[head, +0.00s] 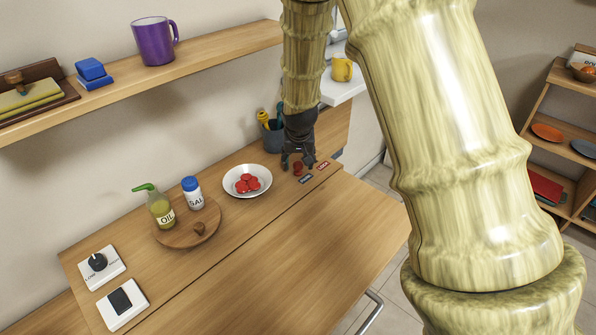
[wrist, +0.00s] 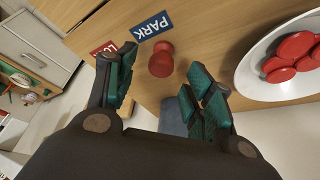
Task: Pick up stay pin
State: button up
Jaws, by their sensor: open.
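The stay pin looks to be the small red knob-shaped peg (wrist: 161,60) standing on the wooden top beside the blue PARK label (wrist: 152,26). In the head view the red peg (head: 297,169) shows just below my gripper (head: 298,157), partly hidden by its fingers. In the wrist view my gripper (wrist: 155,72) is open, with dark green-padded fingers to the left and right of the peg. The peg appears between the finger lines, a little beyond the tips, and nothing is held. I cannot tell the exact height gap.
A white bowl of red discs (head: 246,181) stands close left of my gripper in the head view. A utensil pot (head: 272,137) stands behind. A red label (head: 323,165) lies to the right. A round board (head: 187,236) holds an oil bottle and salt shaker. The front wooden surface is clear.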

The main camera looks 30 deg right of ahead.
aim_at(298, 164)
jog(key=shift+x, duration=1.95)
jog(key=c, duration=1)
